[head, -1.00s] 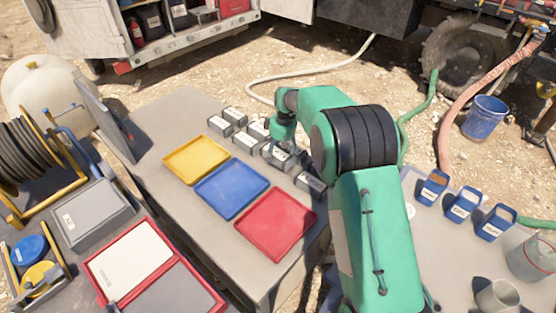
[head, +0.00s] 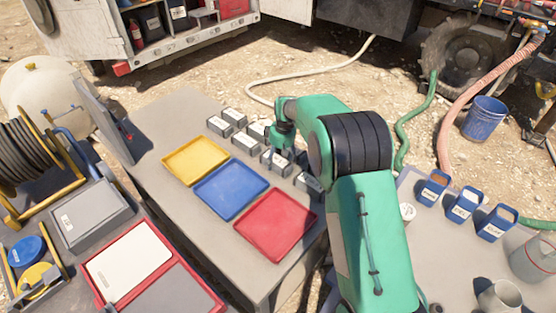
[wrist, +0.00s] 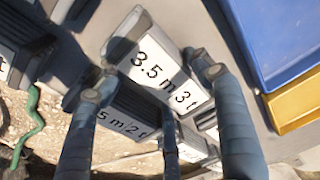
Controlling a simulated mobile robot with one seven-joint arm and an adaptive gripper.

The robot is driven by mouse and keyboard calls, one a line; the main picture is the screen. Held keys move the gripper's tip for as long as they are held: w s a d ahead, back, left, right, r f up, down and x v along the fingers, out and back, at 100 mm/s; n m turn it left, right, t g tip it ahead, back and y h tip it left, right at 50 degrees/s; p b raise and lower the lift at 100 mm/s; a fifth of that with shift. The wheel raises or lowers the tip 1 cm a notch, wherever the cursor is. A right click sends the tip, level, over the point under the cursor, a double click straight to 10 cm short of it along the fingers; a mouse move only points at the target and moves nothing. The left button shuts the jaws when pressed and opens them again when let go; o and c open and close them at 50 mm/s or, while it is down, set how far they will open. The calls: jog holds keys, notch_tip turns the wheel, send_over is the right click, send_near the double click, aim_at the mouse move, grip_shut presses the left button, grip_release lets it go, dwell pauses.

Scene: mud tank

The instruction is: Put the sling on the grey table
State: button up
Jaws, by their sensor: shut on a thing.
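My gripper (wrist: 152,80) is shut on a grey block-like sling pack (wrist: 165,78) with a white label reading "3.5 m 3 t". One finger is on each side of it in the wrist view. In the head view my gripper (head: 281,150) is over the row of labelled packs, and the held pack (head: 275,164) shows just below it. I cannot tell whether the pack is clear of the surface. The grey table (head: 170,113) under the packs also bears the trays. Another pack (wrist: 125,118), its label partly hidden and ending in "5 m 2 t", is beside the held one.
Yellow (head: 196,160), blue (head: 231,189) and red (head: 275,224) trays lie empty in front of the packs. A paler table (head: 445,262) at right carries blue-handled boxes (head: 462,206) and cups. An open red case (head: 140,262) is at lower left.

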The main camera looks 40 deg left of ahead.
aim_at(281, 159)
jog(key=o, duration=1.5)
jog(key=shift+f, duration=0.15)
jog(key=shift+c, duration=0.2)
jog(key=r+p, duration=0.1)
jog(key=r, duration=0.2)
jog(key=d+r+p, duration=0.1)
jog(key=r, duration=0.7)
jog(key=shift+d+p, duration=0.3)
jog(key=shift+p, duration=0.1)
jog(key=shift+d+r, duration=0.1)
jog(key=shift+r, duration=0.45)
